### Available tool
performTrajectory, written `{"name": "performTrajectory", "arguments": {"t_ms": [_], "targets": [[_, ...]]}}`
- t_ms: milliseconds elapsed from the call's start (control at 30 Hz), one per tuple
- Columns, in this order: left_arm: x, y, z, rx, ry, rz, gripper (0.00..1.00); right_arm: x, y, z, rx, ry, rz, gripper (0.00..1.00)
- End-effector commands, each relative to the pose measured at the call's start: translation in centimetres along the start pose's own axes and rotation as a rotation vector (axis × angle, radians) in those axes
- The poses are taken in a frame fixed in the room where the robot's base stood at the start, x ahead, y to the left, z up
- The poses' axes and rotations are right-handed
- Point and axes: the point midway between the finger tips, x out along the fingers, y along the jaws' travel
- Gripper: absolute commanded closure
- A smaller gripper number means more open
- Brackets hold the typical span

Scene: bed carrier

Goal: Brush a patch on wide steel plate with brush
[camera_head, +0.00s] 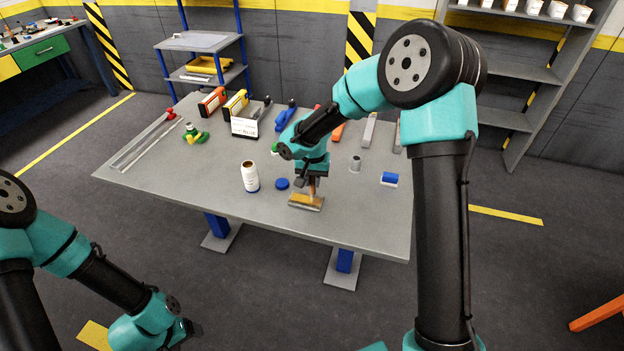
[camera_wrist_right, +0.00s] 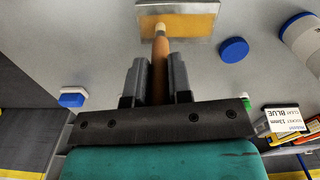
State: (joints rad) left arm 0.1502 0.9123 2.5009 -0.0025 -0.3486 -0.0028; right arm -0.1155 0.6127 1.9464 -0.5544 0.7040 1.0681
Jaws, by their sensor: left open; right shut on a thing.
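The brush with its orange-brown handle (camera_wrist_right: 160,65) stands between the fingers of my right gripper (camera_wrist_right: 157,80), which is shut on it. In the head view the brush (camera_head: 312,188) points down at the wide steel plate (camera_head: 306,202), a small slab on the table with brownish-yellow areas. The pale brush tip meets the plate's face in the wrist view; whether it touches or hovers just above, I cannot tell. My left gripper (camera_head: 190,329) is open and empty, low at the left, away from the table.
On the grey table (camera_head: 225,178), a white bottle (camera_head: 250,177) and a blue disc (camera_head: 282,184) are left of the plate. A blue-and-white block (camera_head: 389,179) and grey cylinder (camera_head: 355,163) are to the right. Several tools and boxes line the back. The front left surface is clear.

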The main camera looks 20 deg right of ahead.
Motion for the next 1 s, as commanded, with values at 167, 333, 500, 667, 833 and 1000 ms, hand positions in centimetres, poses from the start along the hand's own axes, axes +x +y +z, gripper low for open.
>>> {"name": "performTrajectory", "arguments": {"t_ms": [167, 333, 500, 667, 833, 1000], "targets": [[0.0, 0.0, 0.0, 0.0, 0.0, 0.0, 0.27, 0.0, 0.3, 0.0, 0.0, 0.001, 0.0, 1.0], [0.0, 0.0, 0.0, 0.0, 0.0, 0.0, 0.27, 0.0, 1.0, 0.1, 0.0, 0.0, 0.0, 1.0], [0.0, 0.0, 0.0, 0.0, 0.0, 0.0, 0.27, 0.0, 1.6, 0.2, 0.0, 0.0, 0.0, 1.0], [0.0, 0.0, 0.0, 0.0, 0.0, 0.0, 0.27, 0.0, 2.1, 0.3, 0.0, 0.001, -0.001, 1.0], [0.0, 0.0, 0.0, 0.0, 0.0, 0.0, 0.27, 0.0, 2.1, 0.3, 0.0, 0.0, -0.001, 1.0], [0.0, 0.0, 0.0, 0.0, 0.0, 0.0, 0.27, 0.1, 2.1, 0.3, 0.0, 0.0, 0.0, 1.0]]}}
